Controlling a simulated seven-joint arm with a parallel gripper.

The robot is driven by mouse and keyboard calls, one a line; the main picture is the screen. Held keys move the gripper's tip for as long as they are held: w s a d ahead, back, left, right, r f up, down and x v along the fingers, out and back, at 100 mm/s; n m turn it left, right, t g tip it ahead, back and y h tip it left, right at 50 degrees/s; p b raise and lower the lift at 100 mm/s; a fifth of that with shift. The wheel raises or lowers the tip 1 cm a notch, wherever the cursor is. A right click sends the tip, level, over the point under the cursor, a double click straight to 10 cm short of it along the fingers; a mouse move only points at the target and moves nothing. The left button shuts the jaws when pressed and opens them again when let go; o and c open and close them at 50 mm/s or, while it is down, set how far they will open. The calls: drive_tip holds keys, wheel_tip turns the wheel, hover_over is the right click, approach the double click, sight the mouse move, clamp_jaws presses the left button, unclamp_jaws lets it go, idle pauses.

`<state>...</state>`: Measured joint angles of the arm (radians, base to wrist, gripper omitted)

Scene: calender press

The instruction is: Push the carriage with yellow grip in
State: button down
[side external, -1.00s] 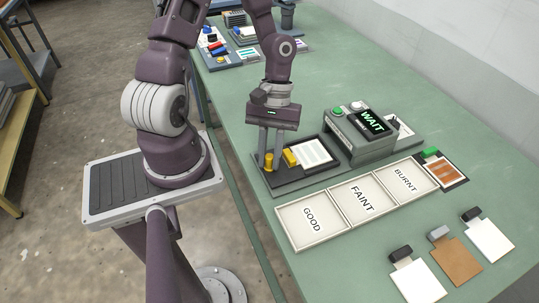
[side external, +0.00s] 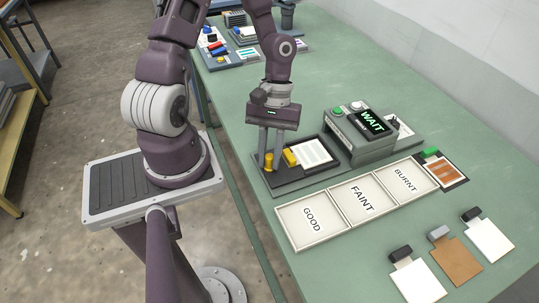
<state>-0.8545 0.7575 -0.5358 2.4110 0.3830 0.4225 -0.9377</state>
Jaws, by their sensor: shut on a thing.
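The carriage (side external: 287,177) is a dark tray at the front of the grey press (side external: 362,140). Its upright yellow grip (side external: 268,162) stands at the tray's left end. A white sheet (side external: 314,152) with a yellow block (side external: 290,158) at its left edge lies in the carriage. My gripper (side external: 269,153) points down at the left end and is shut on the yellow grip; the fingers partly hide it. The press display (side external: 373,122) reads WAIT, and a green button (side external: 339,112) is on top.
Three trays in front are marked GOOD (side external: 311,219), FAINT (side external: 362,196) and BURNT (side external: 406,178). Several clipped cards lie at the right, including a brown one (side external: 455,260). Other devices (side external: 225,52) stand at the back.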

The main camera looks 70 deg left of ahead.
sight(308, 158)
drive_tip(key=w, duration=1)
drive_tip(key=shift+w, duration=0.25)
drive_tip(key=c, duration=1.3)
unclamp_jaws()
drive_tip(key=shift+w, duration=0.1)
drive_tip(key=v, duration=0.7)
drive_tip(key=shift+a, duration=0.1)
